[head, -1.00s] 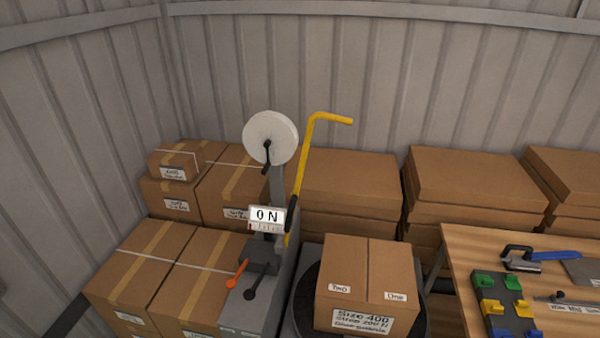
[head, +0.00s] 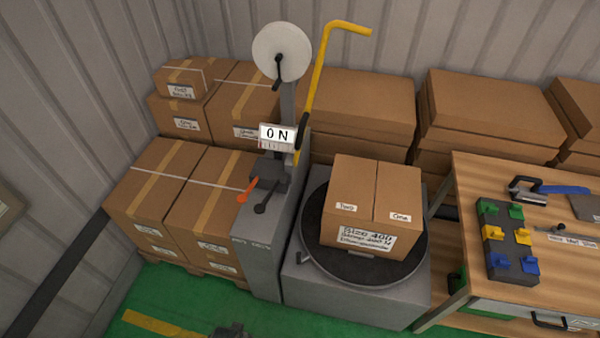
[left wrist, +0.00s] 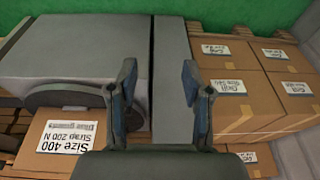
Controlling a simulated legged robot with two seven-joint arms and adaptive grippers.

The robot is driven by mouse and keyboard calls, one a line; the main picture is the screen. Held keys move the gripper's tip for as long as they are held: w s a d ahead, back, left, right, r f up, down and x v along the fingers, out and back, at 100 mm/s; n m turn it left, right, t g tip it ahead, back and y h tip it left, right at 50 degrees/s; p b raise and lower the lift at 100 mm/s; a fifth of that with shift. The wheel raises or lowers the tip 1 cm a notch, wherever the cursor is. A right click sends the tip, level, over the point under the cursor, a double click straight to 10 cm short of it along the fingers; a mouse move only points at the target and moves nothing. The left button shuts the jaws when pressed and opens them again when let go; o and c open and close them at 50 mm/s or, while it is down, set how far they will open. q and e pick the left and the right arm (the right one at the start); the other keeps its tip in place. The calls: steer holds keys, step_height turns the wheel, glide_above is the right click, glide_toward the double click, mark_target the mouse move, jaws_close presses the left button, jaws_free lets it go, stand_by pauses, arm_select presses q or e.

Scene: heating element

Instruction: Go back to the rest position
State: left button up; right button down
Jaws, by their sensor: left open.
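My left gripper (left wrist: 160,85) is open and empty in the left wrist view, its two fingers apart with the grey machine housing behind them. In the head view only a small dark piece that may be part of my arm shows at the bottom edge. My right gripper is in neither view. A cardboard box (head: 362,200) labelled "Size 400" sits on the round dark turntable (head: 420,255). The box's label also shows in the left wrist view (left wrist: 65,136).
The strapping machine (head: 262,260) has a white reel (head: 281,50), an "ON" sign (head: 277,135), an orange lever and a yellow crank handle (head: 318,75). Strapped boxes (head: 155,190) stand left. A wooden workbench (head: 465,190) with tools stands right. Green floor (head: 180,285) is free in front.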

arm_select(q)
steer(key=s+a+f+g+b, duration=0.1)
steer(key=s+f, duration=0.3)
steer(key=f, duration=0.6)
steer(key=s+f+b, duration=0.1)
steer(key=s+f, duration=0.3)
steer(key=f, duration=0.7)
steer(key=s+a+f+b, duration=0.1)
steer(key=s+a+f, duration=0.1)
steer(key=s+f, duration=0.8)
steer(key=s, duration=0.2)
steer(key=shift+s+a+f+g+b, duration=0.25)
steer(key=shift+s+g+b, duration=0.05)
steer(key=shift+s+g, duration=0.1)
